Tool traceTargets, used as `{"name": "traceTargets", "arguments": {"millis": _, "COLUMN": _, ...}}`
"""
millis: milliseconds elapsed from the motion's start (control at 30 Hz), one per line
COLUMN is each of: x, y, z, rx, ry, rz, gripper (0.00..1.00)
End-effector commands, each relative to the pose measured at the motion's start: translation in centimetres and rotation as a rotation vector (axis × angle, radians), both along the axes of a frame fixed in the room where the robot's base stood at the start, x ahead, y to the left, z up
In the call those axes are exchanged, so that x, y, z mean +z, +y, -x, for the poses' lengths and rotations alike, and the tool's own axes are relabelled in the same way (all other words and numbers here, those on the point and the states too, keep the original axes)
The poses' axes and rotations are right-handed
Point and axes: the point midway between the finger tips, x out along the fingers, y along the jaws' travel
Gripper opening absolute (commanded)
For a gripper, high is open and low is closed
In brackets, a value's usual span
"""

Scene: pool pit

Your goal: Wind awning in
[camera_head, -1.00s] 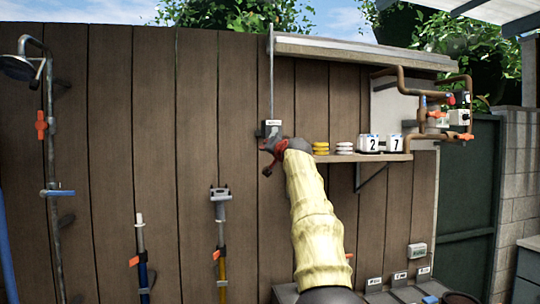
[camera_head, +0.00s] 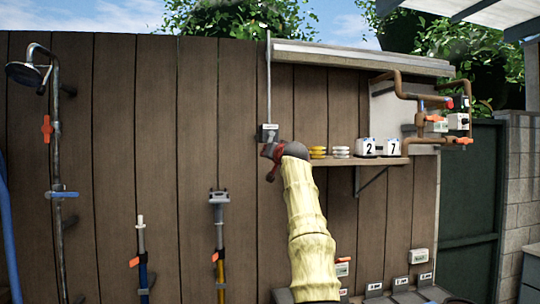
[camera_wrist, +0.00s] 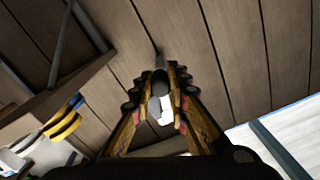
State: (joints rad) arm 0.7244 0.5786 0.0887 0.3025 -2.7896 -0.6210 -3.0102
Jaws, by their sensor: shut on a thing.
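The awning's pale housing (camera_head: 360,60) runs along the top of the wooden fence, and no spread cloth can be clearly made out. A thin rod (camera_head: 268,80) hangs from its left end down to a small grey crank box (camera_head: 268,133) on the fence. My gripper (camera_head: 271,162) is just below this box, mostly hidden by its own wrist. In the wrist view my gripper (camera_wrist: 161,95) is shut on a dark crank handle (camera_wrist: 160,66) with a pale part between the fingers. The crank's exact angle is hidden.
A shelf (camera_head: 345,161) to the right of my gripper holds yellow and white rings and number blocks (camera_head: 368,146). Copper pipes with valves (camera_head: 440,122) are further right. A shower pipe (camera_head: 57,150) and two upright poles stand left, with bare fence between.

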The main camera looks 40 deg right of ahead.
Motion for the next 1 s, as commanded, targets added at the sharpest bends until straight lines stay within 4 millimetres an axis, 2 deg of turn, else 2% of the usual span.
{"name": "traceTargets", "arguments": {"millis": 267, "x": -0.46, "y": -0.09, "z": -0.18, "rx": 0.001, "ry": 0.006, "rz": -0.006, "gripper": 0.0}}
{"name": "traceTargets", "arguments": {"millis": 300, "x": -0.47, "y": -0.09, "z": -0.18, "rx": 0.001, "ry": 0.006, "rz": -0.006, "gripper": 0.18}}
{"name": "traceTargets", "arguments": {"millis": 600, "x": -0.2, "y": -0.03, "z": -0.09, "rx": 0.001, "ry": 0.003, "rz": -0.003, "gripper": 0.35}}
{"name": "traceTargets", "arguments": {"millis": 1000, "x": -0.01, "y": 0.06, "z": 0.11, "rx": 0.0, "ry": 0.0, "rz": -0.001, "gripper": 0.36}}
